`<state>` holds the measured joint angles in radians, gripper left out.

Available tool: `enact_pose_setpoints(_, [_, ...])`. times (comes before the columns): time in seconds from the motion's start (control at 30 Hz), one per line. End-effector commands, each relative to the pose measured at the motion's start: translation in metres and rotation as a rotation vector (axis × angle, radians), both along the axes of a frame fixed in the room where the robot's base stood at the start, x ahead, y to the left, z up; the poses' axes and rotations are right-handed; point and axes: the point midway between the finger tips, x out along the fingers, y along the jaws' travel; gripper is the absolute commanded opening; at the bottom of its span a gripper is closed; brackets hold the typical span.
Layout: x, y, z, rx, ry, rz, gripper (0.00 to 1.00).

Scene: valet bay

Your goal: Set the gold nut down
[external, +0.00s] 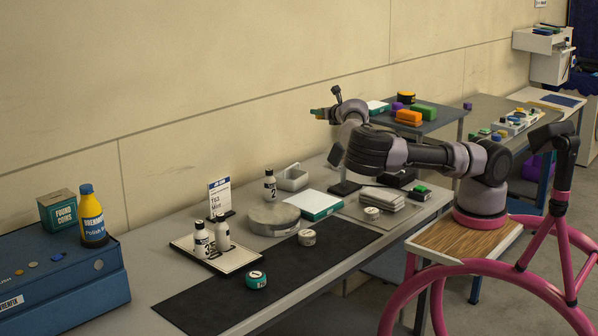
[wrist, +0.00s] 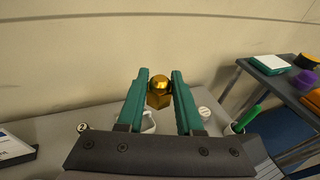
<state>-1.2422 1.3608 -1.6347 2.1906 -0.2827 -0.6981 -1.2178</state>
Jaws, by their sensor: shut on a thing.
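The gold nut (wrist: 160,97) has a domed top and sits between the two green fingers of my gripper (wrist: 160,82) in the wrist view. My gripper is shut on it. In the external view my gripper (external: 319,114) is raised well above the bench (external: 170,290), near the wall, pointing left. The nut is too small to make out clearly there.
Below stand a white open container (external: 292,178), a round grey disc (external: 273,218), a numbered bottle (external: 270,186) and a green-edged white block (external: 314,205). A black mat (external: 215,299) has free room. A blue box (external: 62,289) stands at the left.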

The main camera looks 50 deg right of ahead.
Motion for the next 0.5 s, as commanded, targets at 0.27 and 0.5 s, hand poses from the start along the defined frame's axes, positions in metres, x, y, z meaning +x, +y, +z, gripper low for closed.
enact_pose_setpoints(0.27, [-0.057, 0.021, -0.008, 0.004, 0.000, -0.275, 0.00])
enact_pose_setpoints(0.5, [-0.121, 0.037, -0.011, 0.004, -0.002, -0.492, 0.00])
